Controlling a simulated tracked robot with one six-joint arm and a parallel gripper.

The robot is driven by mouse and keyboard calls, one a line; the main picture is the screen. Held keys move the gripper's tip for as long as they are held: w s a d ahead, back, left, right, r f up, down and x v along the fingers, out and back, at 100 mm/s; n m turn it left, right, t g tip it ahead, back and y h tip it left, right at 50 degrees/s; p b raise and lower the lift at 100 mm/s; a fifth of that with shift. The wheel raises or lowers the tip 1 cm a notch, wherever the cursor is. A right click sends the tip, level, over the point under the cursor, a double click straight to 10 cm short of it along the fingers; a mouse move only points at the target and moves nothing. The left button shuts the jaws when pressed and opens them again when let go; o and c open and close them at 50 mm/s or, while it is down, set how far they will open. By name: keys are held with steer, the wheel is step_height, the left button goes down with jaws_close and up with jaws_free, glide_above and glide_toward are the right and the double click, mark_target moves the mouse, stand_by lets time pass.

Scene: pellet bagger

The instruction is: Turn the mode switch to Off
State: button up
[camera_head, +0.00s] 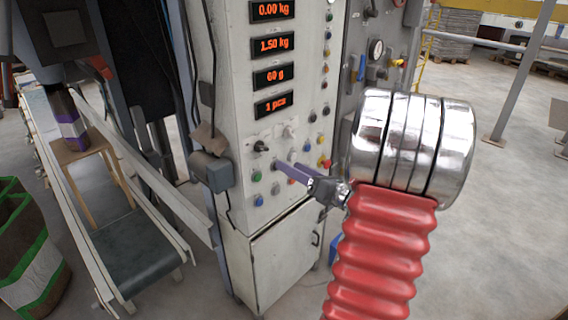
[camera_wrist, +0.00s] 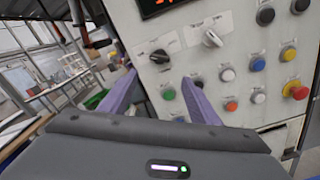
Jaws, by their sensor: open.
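The white control panel (camera_head: 236,100) has two rotary switches on plates below its displays. One is a black knob (camera_head: 261,146), also in the wrist view (camera_wrist: 160,56); the other is a grey knob (camera_head: 288,132), also in the wrist view (camera_wrist: 212,38). Their labels are too small to read, so I cannot tell which one is the mode switch. My gripper (camera_head: 277,166) is in front of the panel, below the knobs. In the wrist view its two purple fingers (camera_wrist: 159,82) are apart with nothing between them. The black knob shows beyond the gap, and the grey knob is up and right.
Several push buttons (camera_wrist: 227,74) in different colours sit beside and below the switches. A red emergency button (camera_wrist: 295,90) is at the right. A grey box (camera_head: 211,171) juts from the panel's left edge. A conveyor (camera_head: 140,258) runs at the left.

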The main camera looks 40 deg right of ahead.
steer(key=shift+s, duration=1.3)
